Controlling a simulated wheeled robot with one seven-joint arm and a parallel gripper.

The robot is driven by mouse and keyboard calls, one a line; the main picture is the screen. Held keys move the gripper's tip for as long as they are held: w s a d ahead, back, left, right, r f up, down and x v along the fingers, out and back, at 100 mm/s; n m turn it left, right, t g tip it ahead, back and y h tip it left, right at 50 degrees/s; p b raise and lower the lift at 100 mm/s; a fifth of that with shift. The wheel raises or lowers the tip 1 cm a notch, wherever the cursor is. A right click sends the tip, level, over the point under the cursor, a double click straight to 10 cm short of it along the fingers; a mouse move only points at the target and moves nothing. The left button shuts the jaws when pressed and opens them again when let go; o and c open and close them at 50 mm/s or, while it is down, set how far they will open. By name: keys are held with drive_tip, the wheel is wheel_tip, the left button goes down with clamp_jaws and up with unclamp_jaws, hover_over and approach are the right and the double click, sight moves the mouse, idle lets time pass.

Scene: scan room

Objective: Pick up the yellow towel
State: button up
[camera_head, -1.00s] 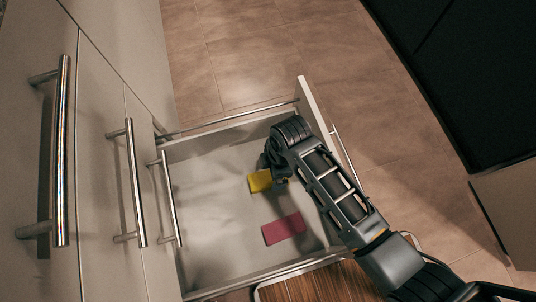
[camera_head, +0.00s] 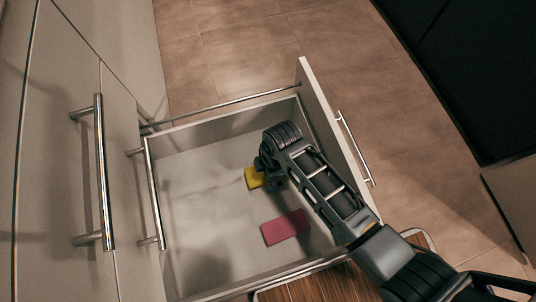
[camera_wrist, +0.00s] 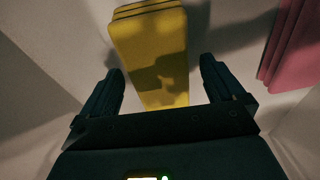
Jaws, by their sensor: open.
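The yellow towel (camera_head: 254,178) lies folded on the floor of the open drawer (camera_head: 205,165), partly hidden by my gripper in the head view. In the wrist view the folded yellow towel (camera_wrist: 152,50) runs from the top edge down between my fingers. My gripper (camera_wrist: 160,92) is open, with one finger on each side of the towel's near part. In the head view my gripper (camera_head: 266,172) is inside the drawer, just at the towel's right side.
A folded pink towel (camera_head: 285,227) lies on the drawer floor in front of the yellow one. It also shows at the right of the wrist view (camera_wrist: 294,50). The drawer front (camera_head: 335,130) stands to the right of my gripper. Cabinet doors with bar handles (camera_head: 104,170) rise on the left.

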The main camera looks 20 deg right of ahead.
drive_tip(key=shift+f, duration=0.45)
drive_tip(key=shift+r, duration=0.1)
drive_tip(key=shift+c, duration=0.4)
drive_tip(key=c, duration=1)
wheel_tip(320, 180, up, 10)
drive_tip(key=p, duration=0.5)
